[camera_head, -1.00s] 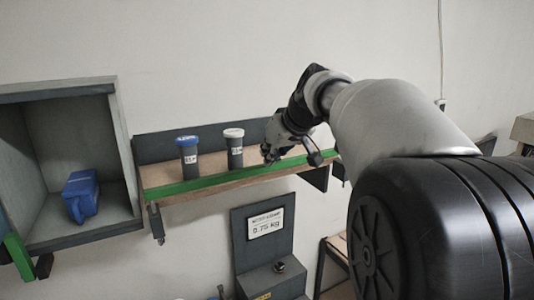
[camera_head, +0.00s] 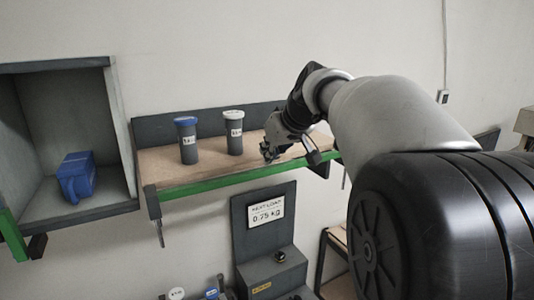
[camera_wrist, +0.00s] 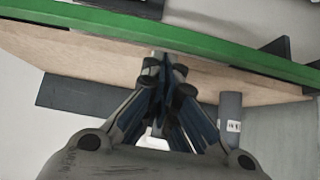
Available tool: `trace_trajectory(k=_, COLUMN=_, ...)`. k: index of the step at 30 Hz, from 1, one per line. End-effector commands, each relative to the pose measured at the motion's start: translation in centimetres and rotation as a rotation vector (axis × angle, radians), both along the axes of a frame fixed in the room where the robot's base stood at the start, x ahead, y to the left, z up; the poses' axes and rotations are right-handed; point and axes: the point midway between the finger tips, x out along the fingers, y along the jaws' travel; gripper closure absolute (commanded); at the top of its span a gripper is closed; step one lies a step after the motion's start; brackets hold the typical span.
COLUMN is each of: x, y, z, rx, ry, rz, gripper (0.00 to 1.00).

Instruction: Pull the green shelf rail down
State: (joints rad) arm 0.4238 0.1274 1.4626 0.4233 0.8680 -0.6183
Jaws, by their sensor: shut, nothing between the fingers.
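The green shelf rail (camera_head: 225,182) runs along the front edge of the wooden shelf (camera_head: 215,170), below the level of its board. In the wrist view the rail (camera_wrist: 200,40) crosses the top of the picture. My gripper (camera_head: 268,155) is over the right half of the shelf board, behind the rail. In the wrist view its fingertips (camera_wrist: 165,62) are together and empty, in front of the board and a little apart from the rail in the picture. I cannot tell whether they touch the board.
A blue-capped canister (camera_head: 187,141) and a white-capped canister (camera_head: 234,133) stand on the shelf left of my gripper. An open cabinet (camera_head: 85,212) with a blue container (camera_head: 76,178) is at left. A sign (camera_head: 265,212) reading 0.75 kg is below the shelf.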

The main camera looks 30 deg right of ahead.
Motion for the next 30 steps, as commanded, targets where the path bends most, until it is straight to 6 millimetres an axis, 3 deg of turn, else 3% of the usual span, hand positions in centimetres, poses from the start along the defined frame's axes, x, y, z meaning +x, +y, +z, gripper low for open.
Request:
trace_trajectory(k=1, x=0.1, y=0.3, z=1.6, rx=-0.002, ry=-0.002, rz=0.002, gripper=1.00)
trace_trajectory(k=4, x=0.1, y=0.8, z=3.6, rx=-0.003, ry=-0.003, rz=0.001, gripper=1.00)
trace_trajectory(k=9, x=-3.2, y=0.4, z=5.8, rx=-0.003, ry=-0.005, rz=-0.002, gripper=1.00)
trace_trajectory(k=15, x=-5.8, y=0.4, z=8.3, rx=-0.003, ry=-0.003, rz=-0.001, gripper=1.00)
trace_trajectory(k=21, x=-6.8, y=0.4, z=9.4, rx=-0.002, ry=-0.001, rz=0.001, gripper=1.00)
trace_trajectory(k=30, x=-6.9, y=0.4, z=9.5, rx=-0.001, ry=0.000, rz=0.001, gripper=1.00)
